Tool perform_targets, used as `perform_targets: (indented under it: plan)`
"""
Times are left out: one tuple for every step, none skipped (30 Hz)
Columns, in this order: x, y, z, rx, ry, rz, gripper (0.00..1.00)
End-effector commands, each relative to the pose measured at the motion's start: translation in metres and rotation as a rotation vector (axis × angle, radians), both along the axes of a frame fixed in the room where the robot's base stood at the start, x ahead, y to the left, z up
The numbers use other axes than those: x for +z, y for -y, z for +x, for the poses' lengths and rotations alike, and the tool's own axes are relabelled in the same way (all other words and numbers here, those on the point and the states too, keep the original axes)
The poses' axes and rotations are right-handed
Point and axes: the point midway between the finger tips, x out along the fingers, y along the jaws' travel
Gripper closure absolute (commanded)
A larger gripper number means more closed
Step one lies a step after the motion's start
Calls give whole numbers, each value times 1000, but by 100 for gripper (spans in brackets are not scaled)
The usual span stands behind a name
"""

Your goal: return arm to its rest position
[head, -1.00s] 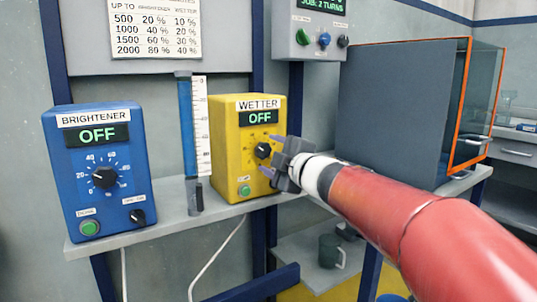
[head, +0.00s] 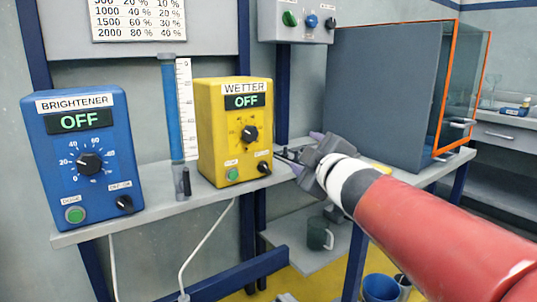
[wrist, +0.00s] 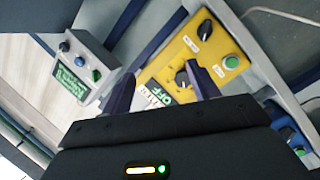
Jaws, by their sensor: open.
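My gripper (head: 308,152) is open and empty, just right of the yellow WETTER box, apart from it. My red arm reaches in from the lower right. In the wrist view my two fingers (wrist: 163,90) stand apart, with the yellow WETTER box (wrist: 190,62) beyond them. In the head view the WETTER box (head: 214,150) stands on the grey shelf, its display reading OFF, with a black dial, a green button and a small black knob.
The blue BRIGHTENER box (head: 100,200) also reads OFF at the left. A blue column (head: 172,110) with a scale stands between the boxes. A grey cabinet with an orange-edged glass side (head: 380,95) is at right. A mug (head: 320,236) and a blue bucket (head: 380,288) are below.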

Motion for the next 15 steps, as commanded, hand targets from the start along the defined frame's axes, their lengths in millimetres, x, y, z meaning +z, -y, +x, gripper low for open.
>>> perform_targets:
  plan:
    - [-12, 25, -19, -116, -65, 78, 40]
    - [-24, 39, -30, -189, -117, 129, 40]
    - [-42, 57, -47, -281, -192, 197, 40]
    - [-57, 68, -61, -344, -250, 247, 40]
    - [-73, 77, -76, -403, -312, 296, 40]
    - [-94, 86, -97, -473, -393, 356, 40]
    - [-110, 91, -113, -519, -456, 401, 40]
    - [-125, 94, -129, -561, -517, 444, 40]
    - [-145, 95, -150, -610, -598, 494, 40]
    - [-159, 95, -165, -640, -658, 530, 40]
    - [-171, 93, -180, -665, -712, 562, 40]
    - [-186, 90, -198, -694, -784, 601, 40]
    - [-196, 88, -210, -713, -833, 625, 40]
    - [-205, 85, -222, -727, -876, 648, 40]
    - [-215, 81, -235, -742, -930, 674, 40]
